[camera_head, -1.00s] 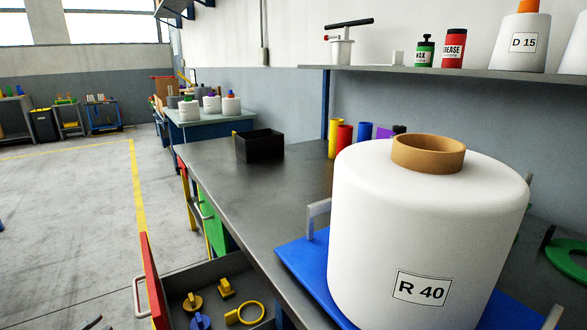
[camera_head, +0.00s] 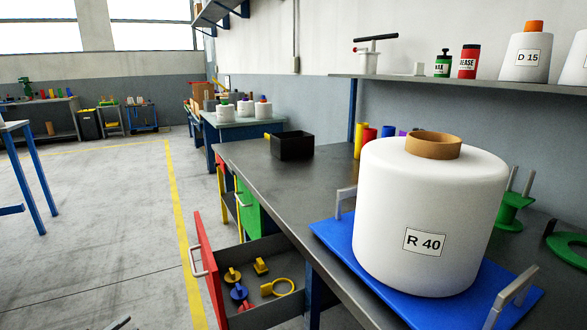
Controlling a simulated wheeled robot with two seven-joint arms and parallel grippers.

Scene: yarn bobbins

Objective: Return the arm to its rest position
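A large white yarn bobbin labelled R 40 (camera_head: 425,215) with a brown core stands upright on a blue tray (camera_head: 335,236) with grey handles, on the dark workbench. No gripper can be made out in the head view. A small grey-black piece (camera_head: 119,323) shows at the bottom left edge; I cannot tell what it is.
An open red-fronted drawer (camera_head: 208,268) with yellow and blue parts juts out left of the bench (camera_head: 262,190). A black box (camera_head: 292,146) and green spool (camera_head: 511,213) stand on the bench. A shelf (camera_head: 450,80) holds bobbins and cans. The floor at left is open.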

